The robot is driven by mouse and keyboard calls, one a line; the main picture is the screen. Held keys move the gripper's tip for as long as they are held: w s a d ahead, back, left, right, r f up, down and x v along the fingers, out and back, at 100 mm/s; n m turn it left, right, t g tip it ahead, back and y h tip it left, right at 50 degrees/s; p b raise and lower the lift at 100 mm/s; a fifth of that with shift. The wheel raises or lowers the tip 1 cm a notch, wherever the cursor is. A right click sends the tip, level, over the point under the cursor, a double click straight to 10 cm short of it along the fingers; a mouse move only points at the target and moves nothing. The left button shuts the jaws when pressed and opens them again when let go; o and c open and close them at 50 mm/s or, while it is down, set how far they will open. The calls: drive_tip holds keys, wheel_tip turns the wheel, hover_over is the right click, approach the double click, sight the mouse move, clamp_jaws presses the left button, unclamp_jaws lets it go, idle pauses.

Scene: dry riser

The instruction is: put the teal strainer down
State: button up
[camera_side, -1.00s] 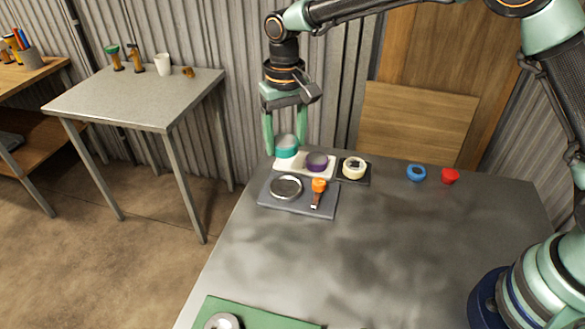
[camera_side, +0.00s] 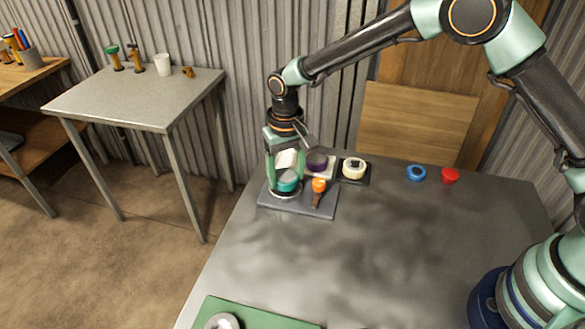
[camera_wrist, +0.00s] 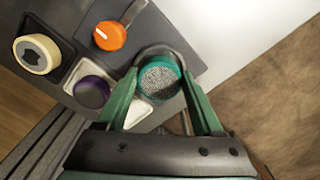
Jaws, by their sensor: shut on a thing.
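The teal strainer (camera_side: 288,182) is between the fingers of my gripper (camera_side: 285,178), which is shut on it. In the wrist view the strainer (camera_wrist: 160,90) shows a round grey mesh inside a teal rim, with one finger of my gripper (camera_wrist: 161,78) on each side. It is right over the round silver ring (camera_side: 281,194) at the left of the grey tray (camera_side: 315,211). Part of the silver ring (camera_wrist: 155,50) shows around it in the wrist view. I cannot tell whether the strainer touches the ring or is slightly above it.
An orange-topped tool (camera_side: 319,187) lies on the grey tray just right of the strainer. Behind are a white tray (camera_side: 328,174) with a purple round piece (camera_side: 317,162) and a cream ring (camera_side: 354,168). A blue ring (camera_side: 416,173) and red cup (camera_side: 450,175) stand farther right. The table's middle is clear.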

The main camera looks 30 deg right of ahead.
drive_tip(key=shift+f, duration=0.2)
drive_tip(key=shift+f, duration=0.35)
drive_tip(key=o, duration=1.5)
